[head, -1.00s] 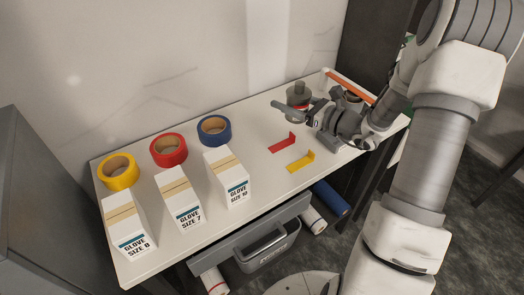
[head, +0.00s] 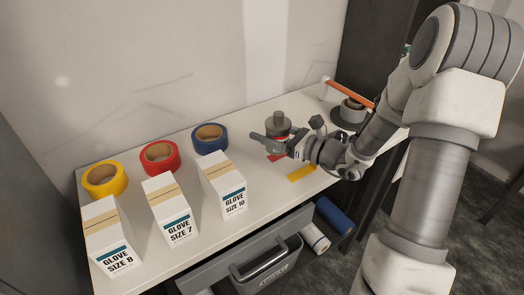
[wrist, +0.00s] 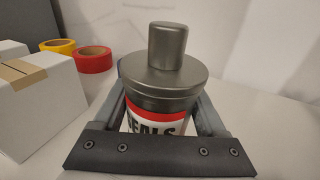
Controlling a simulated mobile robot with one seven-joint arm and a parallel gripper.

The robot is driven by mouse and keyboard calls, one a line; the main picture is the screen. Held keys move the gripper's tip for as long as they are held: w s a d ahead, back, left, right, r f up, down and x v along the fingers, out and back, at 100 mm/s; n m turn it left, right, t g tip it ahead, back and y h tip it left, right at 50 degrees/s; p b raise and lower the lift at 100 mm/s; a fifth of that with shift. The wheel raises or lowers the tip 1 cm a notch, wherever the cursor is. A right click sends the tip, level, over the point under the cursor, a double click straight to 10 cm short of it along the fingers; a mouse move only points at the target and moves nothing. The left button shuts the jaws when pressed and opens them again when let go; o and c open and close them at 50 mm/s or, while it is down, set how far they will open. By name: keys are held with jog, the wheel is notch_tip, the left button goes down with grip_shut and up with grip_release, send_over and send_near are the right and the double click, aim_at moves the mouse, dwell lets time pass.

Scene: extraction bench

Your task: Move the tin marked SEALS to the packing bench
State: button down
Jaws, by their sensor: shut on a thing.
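The tin marked SEALS is a dark grey tin with a knobbed lid and a red and white label. In the wrist view the tin (wrist: 165,80) stands upright between my gripper's two fingers, with "EALS" readable on its label. In the head view the tin (head: 278,124) is over the white bench, with its lower part hidden behind my gripper. My gripper (head: 268,145) is shut on the tin. I cannot tell how high the tin is above the bench top. I cannot identify the packing bench in these frames.
Glove boxes (head: 170,210) and yellow, red (head: 160,156) and blue tape rolls fill the bench's left side. A dark spool (head: 350,112) and an orange bar (head: 348,94) are at back right.

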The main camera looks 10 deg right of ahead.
jog(key=shift+s+a+f, duration=0.35)
jog(key=shift+a+f, duration=0.3)
jog(key=shift+a, duration=0.2)
notch_tip(320, 180, down, 4)
jog(key=shift+r+b, duration=0.1)
jog(key=shift+b, duration=0.55)
grip_release()
jog(key=shift+d, duration=0.1)
jog(key=p+v, duration=0.1)
jog(key=v, duration=1.1)
jog(key=shift+r, duration=0.15)
